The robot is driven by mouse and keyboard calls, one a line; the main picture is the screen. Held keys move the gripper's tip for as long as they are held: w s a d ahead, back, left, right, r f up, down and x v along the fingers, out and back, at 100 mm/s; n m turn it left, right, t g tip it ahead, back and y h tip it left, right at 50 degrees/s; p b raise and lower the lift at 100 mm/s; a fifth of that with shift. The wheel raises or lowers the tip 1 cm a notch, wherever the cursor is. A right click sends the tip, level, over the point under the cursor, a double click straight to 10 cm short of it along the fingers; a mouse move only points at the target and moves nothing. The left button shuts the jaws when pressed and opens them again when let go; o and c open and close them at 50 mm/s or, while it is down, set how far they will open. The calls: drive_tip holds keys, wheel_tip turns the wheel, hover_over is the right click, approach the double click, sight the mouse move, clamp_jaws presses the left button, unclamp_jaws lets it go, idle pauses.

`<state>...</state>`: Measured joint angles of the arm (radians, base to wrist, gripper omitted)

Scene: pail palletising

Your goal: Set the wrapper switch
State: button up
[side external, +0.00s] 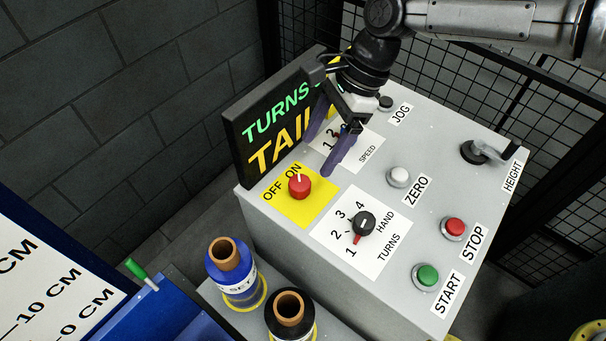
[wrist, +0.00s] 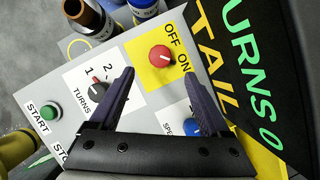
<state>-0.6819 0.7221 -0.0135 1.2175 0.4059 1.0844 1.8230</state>
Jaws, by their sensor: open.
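The red OFF/ON knob (side external: 299,186) sits on a yellow plate (side external: 283,207) at the panel's left corner. Its white mark points toward ON; the knob also shows in the wrist view (wrist: 160,58). My gripper (side external: 319,156) is open and empty, with dark purple fingers above the panel beside the knob. In the wrist view the knob lies just beyond and between my fingertips (wrist: 159,75). The blue SPEED knob (wrist: 193,127) is partly hidden by my right finger there. The black TURNS knob (side external: 364,223) has its red pointer toward 1.
A display (side external: 258,122) reading TURNS and TAIL stands upright behind the yellow plate. ZERO (side external: 399,176), STOP (side external: 454,226) and START (side external: 428,274) buttons and a HEIGHT crank (side external: 478,151) stand on the panel. Two bottles (side external: 236,274) (side external: 288,312) stand in front; mesh fencing is behind.

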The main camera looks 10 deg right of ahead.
sight(301, 181)
drive_tip(key=x, duration=0.8)
drive_tip(key=shift+a+f, duration=0.1)
drive_tip(key=shift+f, duration=0.1)
clamp_jaws()
